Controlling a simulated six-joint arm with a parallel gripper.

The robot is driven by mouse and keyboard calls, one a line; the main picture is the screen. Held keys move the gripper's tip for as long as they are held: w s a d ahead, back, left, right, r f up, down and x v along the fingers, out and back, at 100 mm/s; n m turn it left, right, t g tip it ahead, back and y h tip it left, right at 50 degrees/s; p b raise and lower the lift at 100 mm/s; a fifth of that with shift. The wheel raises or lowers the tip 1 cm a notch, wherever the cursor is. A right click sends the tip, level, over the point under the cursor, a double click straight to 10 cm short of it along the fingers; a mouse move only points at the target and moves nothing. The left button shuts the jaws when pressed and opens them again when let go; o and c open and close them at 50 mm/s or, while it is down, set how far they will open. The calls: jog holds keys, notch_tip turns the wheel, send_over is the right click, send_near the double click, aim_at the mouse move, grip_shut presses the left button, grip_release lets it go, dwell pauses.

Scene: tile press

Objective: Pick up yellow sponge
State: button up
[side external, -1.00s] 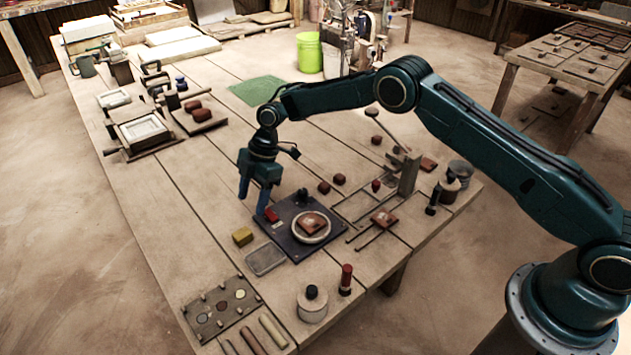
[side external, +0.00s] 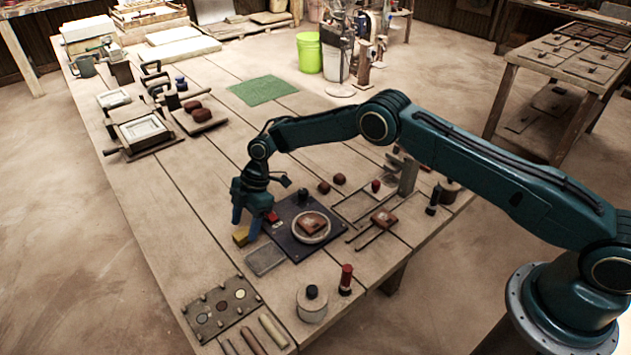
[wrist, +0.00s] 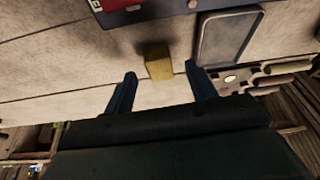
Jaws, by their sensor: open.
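The yellow sponge (side external: 240,237) is a small block on the wooden table, left of the dark press plate. My gripper (side external: 243,229) is at the sponge in the side view, and one finger partly hides it. In the wrist view the sponge (wrist: 158,62) lies just beyond the fingertips and between their lines. My gripper (wrist: 158,72) is open there, with a blue finger on each side and nothing held.
A shallow grey tray (side external: 265,260) lies close to the sponge. The dark plate (side external: 287,243) holds a round dish with a reddish tile (side external: 311,224). A board with round samples (side external: 221,307) lies nearer the front. The table left of the sponge is clear.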

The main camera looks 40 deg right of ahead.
aim_at(244, 232)
jog(key=shift+x, duration=1.2)
jog(key=c, duration=1)
jog(key=shift+r, duration=0.15)
jog(key=shift+c, duration=0.2)
notch_tip(244, 232, up, 20)
